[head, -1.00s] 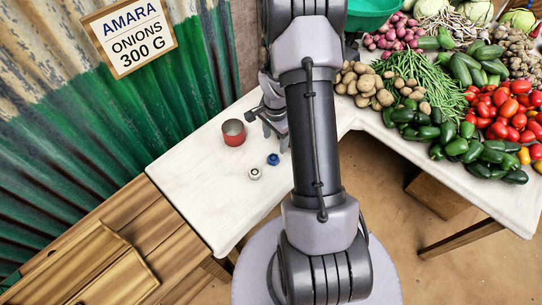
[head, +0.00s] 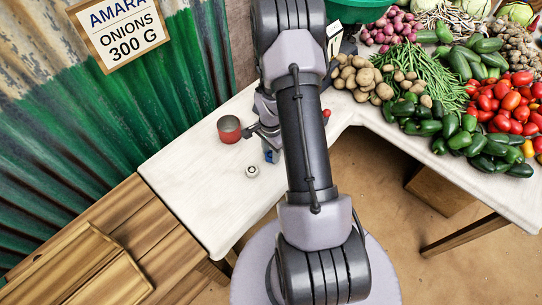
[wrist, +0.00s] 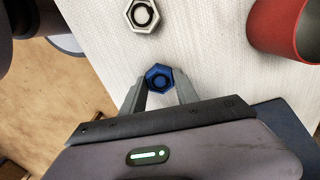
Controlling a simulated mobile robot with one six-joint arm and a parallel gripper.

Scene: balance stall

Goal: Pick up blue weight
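The blue weight (wrist: 159,78) is a small hexagonal piece on the white table. In the wrist view it lies between the tips of my gripper (wrist: 160,88). The fingers are apart, one on each side of it and very close; I cannot tell whether they touch it. In the head view the blue weight (head: 270,156) shows partly beside my gripper (head: 272,150), which is low at the table. My arm hides part of the gripper there.
A silver-white weight (head: 252,171) lies near the blue one, also seen in the wrist view (wrist: 142,14). A red cup (head: 229,130) stands behind to the left. Vegetables (head: 440,95) fill the table on the right. The table's left part is clear.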

